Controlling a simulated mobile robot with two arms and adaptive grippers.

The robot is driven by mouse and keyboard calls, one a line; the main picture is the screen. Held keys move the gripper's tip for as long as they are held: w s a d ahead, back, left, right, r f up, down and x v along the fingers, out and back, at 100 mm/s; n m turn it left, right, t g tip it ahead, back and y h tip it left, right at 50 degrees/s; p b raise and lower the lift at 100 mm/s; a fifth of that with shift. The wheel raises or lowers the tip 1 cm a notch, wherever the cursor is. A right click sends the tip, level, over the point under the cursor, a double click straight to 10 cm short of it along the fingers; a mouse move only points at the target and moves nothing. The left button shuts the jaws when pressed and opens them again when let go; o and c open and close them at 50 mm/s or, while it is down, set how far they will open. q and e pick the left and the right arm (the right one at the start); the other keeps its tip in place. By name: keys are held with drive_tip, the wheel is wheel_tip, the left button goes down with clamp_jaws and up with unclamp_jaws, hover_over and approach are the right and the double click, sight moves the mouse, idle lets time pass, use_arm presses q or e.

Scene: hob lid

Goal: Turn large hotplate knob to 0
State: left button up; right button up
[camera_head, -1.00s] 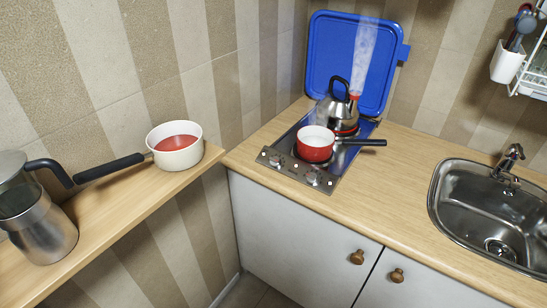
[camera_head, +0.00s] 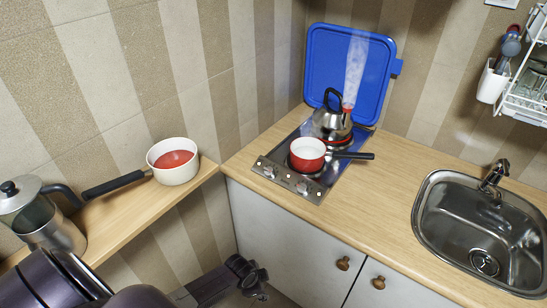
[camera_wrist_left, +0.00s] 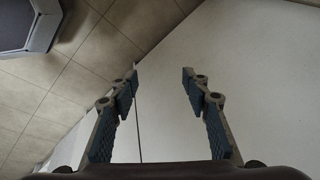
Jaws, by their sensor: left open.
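The hob (camera_head: 322,194) is set into the worktop. Two knobs, a left one (camera_head: 268,171) and a right one (camera_head: 303,187), stand on its front strip; I cannot tell which serves the large hotplate, and their settings are too small to read. A red and white pot (camera_head: 307,155) stands on the front plate, and a steaming steel kettle (camera_head: 333,121) on the rear one. My left gripper (camera_head: 258,280) is low in front of the cabinet, below and apart from the knobs. In the left wrist view its fingers (camera_wrist_left: 160,78) are open and empty, facing the cabinet front.
The blue lid (camera_head: 347,72) stands open behind the hob. A pot (camera_head: 173,170) and a steel jug (camera_head: 40,222) are on the left shelf (camera_head: 130,205). The sink (camera_head: 440,220) is at right. Worktop between hob and sink is clear.

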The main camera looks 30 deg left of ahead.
use_arm(q)
drive_tip(key=w+d+r+m+p, duration=0.1)
drive_tip(key=w+r+m, duration=0.15)
drive_tip(key=r, duration=0.35)
drive_tip(key=w+r+m+p, duration=0.1)
drive_tip(key=w+r, duration=0.3)
drive_tip(key=r, duration=0.3)
wheel_tip(320, 180, up, 20)
drive_tip(key=m+t+p, duration=0.2)
drive_tip(key=m+p, duration=0.1)
drive_tip(key=m, duration=0.4)
hover_over(267, 169)
drive_tip(key=s, duration=0.4)
use_arm(e)
wheel_tip(267, 169, up, 6)
use_arm(q)
drive_tip(key=b+x, duration=0.4)
drive_tip(key=x, duration=0.1)
drive_tip(key=shift+w+a+f+b, duration=0.1)
drive_tip(key=shift+w+a+b, duration=0.15)
drive_tip(key=shift+w+b, duration=0.05)
drive_tip(key=shift+w+f+b, duration=0.4)
drive_tip(key=shift+f+b, duration=0.2)
drive_tip(key=shift+b, duration=0.3)
use_arm(e)
wheel_tip(267, 169, down, 6)
drive_tip(key=shift+w+d, duration=0.15)
drive_tip(key=shift+d, duration=0.05)
use_arm(q)
drive_tip(key=shift+c, duration=0.4)
